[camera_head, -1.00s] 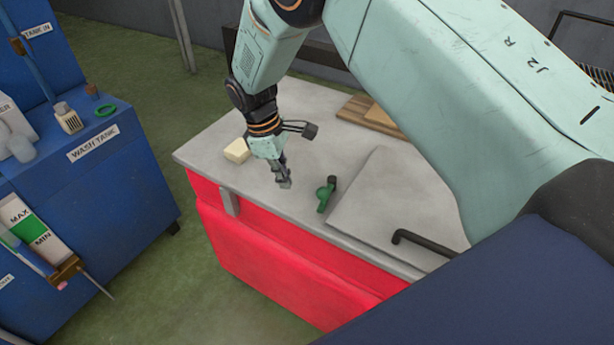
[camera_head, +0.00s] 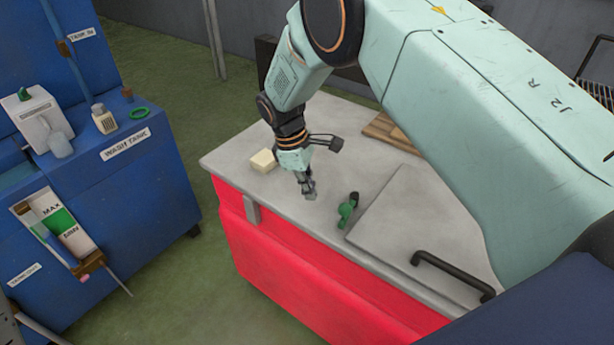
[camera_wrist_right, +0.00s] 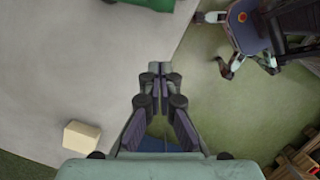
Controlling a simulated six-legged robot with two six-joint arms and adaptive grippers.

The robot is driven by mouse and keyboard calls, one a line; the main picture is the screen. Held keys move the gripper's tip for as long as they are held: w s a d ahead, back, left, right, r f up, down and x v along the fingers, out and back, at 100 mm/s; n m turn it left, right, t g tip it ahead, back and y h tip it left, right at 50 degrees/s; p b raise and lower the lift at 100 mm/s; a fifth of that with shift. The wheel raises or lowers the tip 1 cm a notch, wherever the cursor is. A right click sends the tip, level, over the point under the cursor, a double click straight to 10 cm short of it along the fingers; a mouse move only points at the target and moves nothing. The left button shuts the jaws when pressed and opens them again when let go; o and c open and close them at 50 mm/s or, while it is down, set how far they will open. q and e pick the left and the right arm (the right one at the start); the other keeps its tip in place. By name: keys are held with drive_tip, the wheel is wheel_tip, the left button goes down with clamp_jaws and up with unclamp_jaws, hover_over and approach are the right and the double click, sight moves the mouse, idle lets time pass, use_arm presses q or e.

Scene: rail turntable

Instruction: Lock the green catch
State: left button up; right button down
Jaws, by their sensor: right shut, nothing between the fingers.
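The green catch (camera_head: 347,210) stands on the grey top of the red cabinet, beside the left edge of a raised grey lid (camera_head: 420,230). It has a dark knob at its upper end. My right gripper (camera_head: 311,194) is shut and empty, pointing down above the cabinet top, a little to the left of the catch and apart from it. In the right wrist view the shut fingers (camera_wrist_right: 160,72) show over the cabinet's edge, and a green part (camera_wrist_right: 150,4) shows at the top edge. My left gripper is not in view.
A cream block (camera_head: 263,161) lies on the cabinet top left of my right gripper. A black handle (camera_head: 452,275) is on the lid. A wooden board (camera_head: 388,132) lies behind. A blue wash tank (camera_head: 110,190) stands at the left, across a strip of green floor.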

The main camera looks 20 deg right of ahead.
drive_tip(key=x, duration=0.3)
drive_tip(key=shift+d+f, duration=0.1)
drive_tip(key=shift+f, duration=0.25)
drive_tip(key=s+d, duration=0.1)
drive_tip(key=s+d+p, duration=0.1)
drive_tip(key=d, duration=0.1)
drive_tip(key=shift+s+r, duration=0.3)
drive_tip(key=shift+r, duration=0.05)
drive_tip(key=shift+d+f, duration=0.1)
drive_tip(key=shift+d, duration=0.05)
drive_tip(key=shift+w, duration=0.1)
drive_tip(key=shift+s+n+p, duration=0.3)
drive_tip(key=shift+p, duration=0.05)
